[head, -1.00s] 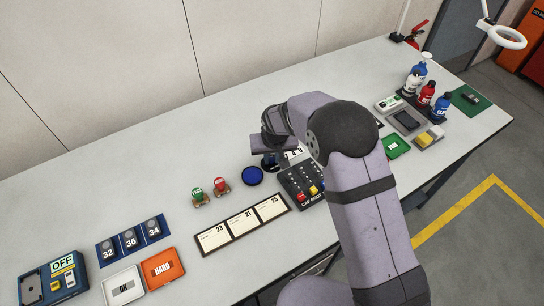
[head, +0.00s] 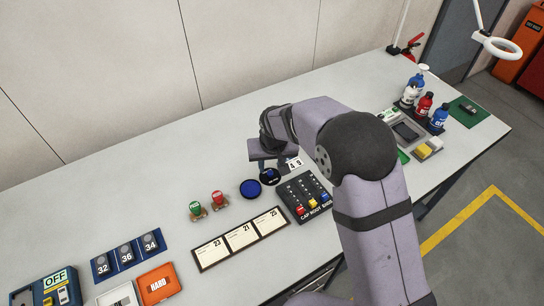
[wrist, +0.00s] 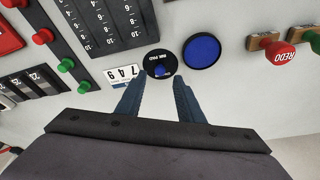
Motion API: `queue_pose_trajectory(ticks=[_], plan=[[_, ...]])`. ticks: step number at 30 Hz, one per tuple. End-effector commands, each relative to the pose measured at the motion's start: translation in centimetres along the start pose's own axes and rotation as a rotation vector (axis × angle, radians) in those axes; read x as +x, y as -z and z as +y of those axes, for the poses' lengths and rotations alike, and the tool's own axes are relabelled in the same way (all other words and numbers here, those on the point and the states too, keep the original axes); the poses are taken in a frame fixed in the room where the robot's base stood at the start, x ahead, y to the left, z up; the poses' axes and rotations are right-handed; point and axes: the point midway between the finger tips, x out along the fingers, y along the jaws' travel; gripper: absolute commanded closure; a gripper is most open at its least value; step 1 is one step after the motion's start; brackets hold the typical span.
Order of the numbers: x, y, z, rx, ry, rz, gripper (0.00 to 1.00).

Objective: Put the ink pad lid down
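The ink pad lid (wrist: 160,64) is a black disc with white lettering and a blue knob. It lies on the grey bench; it also shows in the head view (head: 270,177). The ink pad (wrist: 202,51) is a round blue disc with a dark rim, right beside the lid, and shows in the head view (head: 250,189). My gripper (wrist: 159,82) is open and empty. Its two blue fingers are apart, with the lid just beyond the tips in the wrist view and the gripper above the bench.
A number card (wrist: 122,75) lies close beside the lid. A dark panel of sliders (head: 305,197) stands near. Red and green stamps (head: 217,199) stand to the left in the head view, with a calendar strip (head: 240,238) in front. The bench behind is clear.

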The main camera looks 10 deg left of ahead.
Motion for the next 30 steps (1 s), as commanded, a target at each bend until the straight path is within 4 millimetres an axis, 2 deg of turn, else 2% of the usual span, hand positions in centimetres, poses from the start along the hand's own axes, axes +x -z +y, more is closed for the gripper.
queue_pose_trajectory(ticks=[6, 12, 18, 26, 30], plan=[[-3.6, 0.0, 0.0, 0.0, 0.001, 0.004, 0.66], [-6.3, 0.0, 0.0, 0.0, 0.001, 0.002, 0.66], [-7.5, -0.1, 0.0, 0.0, 0.0, -0.001, 0.66], [-7.7, -0.2, 0.2, 0.002, -0.001, -0.003, 0.66], [-8.1, -1.3, 2.3, 0.026, -0.011, -0.018, 0.66]])
